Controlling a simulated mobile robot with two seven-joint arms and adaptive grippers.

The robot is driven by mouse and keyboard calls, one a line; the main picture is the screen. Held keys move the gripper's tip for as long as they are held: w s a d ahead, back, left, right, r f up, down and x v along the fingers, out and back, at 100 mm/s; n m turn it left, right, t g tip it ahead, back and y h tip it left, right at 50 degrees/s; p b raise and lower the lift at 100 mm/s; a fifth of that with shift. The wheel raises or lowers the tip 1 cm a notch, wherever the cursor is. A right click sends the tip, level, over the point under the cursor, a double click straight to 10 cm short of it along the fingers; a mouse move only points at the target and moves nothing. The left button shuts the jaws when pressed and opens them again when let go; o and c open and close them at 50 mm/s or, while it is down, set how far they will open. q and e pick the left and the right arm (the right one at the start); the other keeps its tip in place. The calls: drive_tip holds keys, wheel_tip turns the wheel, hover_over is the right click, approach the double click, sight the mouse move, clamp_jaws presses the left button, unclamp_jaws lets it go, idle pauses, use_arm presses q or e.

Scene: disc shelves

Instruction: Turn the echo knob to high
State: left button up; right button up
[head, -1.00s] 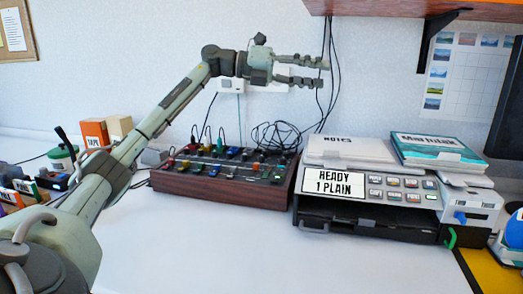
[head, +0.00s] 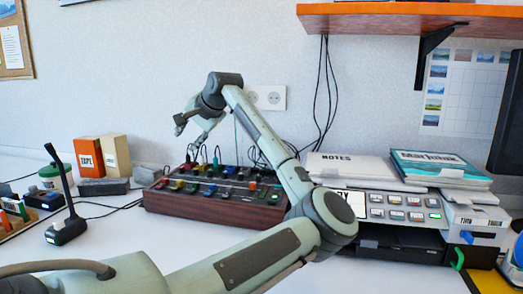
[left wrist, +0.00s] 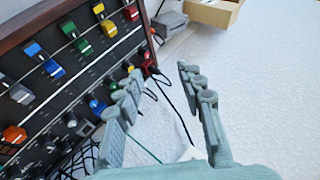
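The effects console (head: 215,202), a dark panel in a wooden case with rows of coloured knobs, sits on the table against the wall. The wrist view shows the console panel (left wrist: 75,80) at left with blue, green, yellow, orange, grey and red knobs. No label is readable, so I cannot tell which knob is echo. My left gripper (head: 190,130) hangs above the console's back left part. In the wrist view its fingers (left wrist: 160,75) are spread with nothing between them, near the console edge with a red knob (left wrist: 147,64). My right gripper is out of view.
Cables (head: 325,90) rise behind the console. A printer-like machine (head: 400,200) with books stands close on its right. A microphone (head: 65,205) and boxes (head: 102,157) are at left. An orange shelf (head: 400,13) overhangs at upper right.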

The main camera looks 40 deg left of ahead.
use_arm(q)
drive_tip(key=w+d+f+n+t+h, duration=0.1)
drive_tip(key=w+d+f+t+h, duration=0.15)
drive_tip(key=w+d+f, duration=0.35)
drive_tip(key=n+t+h, duration=0.2)
drive_tip(key=t, duration=0.2)
approach(262, 170)
drive_tip(key=shift+a+f, duration=0.25)
drive_tip(key=shift+a, duration=0.25)
drive_tip(key=shift+w+d+f, duration=0.1)
drive_tip(key=shift+w+f, duration=0.1)
drive_tip(key=shift+w, duration=0.15)
drive_tip(key=x, duration=0.6)
drive_tip(key=shift+w+a+f, duration=0.3)
drive_tip(key=shift+w+f, duration=0.05)
drive_tip(key=shift+f, duration=0.1)
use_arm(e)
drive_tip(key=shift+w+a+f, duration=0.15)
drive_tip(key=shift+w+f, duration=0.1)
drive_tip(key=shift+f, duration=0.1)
use_arm(q)
clamp_jaws()
